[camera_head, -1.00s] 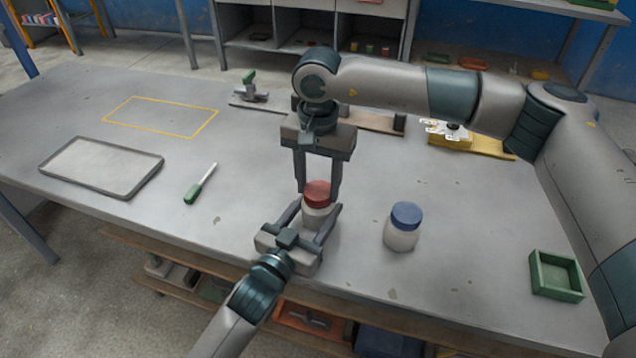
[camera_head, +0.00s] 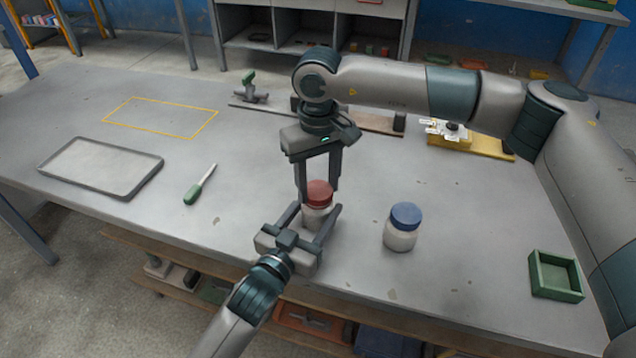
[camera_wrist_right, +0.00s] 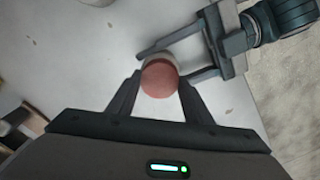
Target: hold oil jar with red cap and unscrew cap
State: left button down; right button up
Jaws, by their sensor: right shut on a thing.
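The oil jar (camera_head: 316,217) stands upright on the table, a pale body with a red cap (camera_head: 319,190) on top. My left gripper (camera_head: 315,211) comes in low from the front, with its fingers on both sides of the jar body, shut on it. My right gripper (camera_head: 318,194) points down from above and is shut on the red cap, one finger on each side. In the right wrist view the round cap (camera_wrist_right: 160,79) sits between my right fingertips, and my left gripper's fingers reach the pale body (camera_wrist_right: 162,58) from the right.
A jar with a blue cap (camera_head: 402,228) stands to the right, close to my left gripper. A green open box (camera_head: 556,291) is at the right. A grey tray (camera_head: 70,180) and a green-handled tool (camera_head: 193,193) lie left. The table's front edge is near.

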aim_at(318, 190)
jog(key=shift+r, duration=0.3)
dwell(0.4)
jog(key=shift+r, duration=0.7)
jog(key=shift+r, duration=0.15)
jog(key=shift+r, duration=1.95)
pick_arm(q)
jog(key=c, duration=0.6)
grip_release()
jog(key=shift+s+a, duration=0.1)
jog(key=v, duration=1.1)
jog(key=shift+s+a+b, duration=0.15)
jog(key=shift+s+b, duration=0.2)
jog(key=shift+b, duration=0.05)
pick_arm(e)
jog(key=shift+f, duration=0.45)
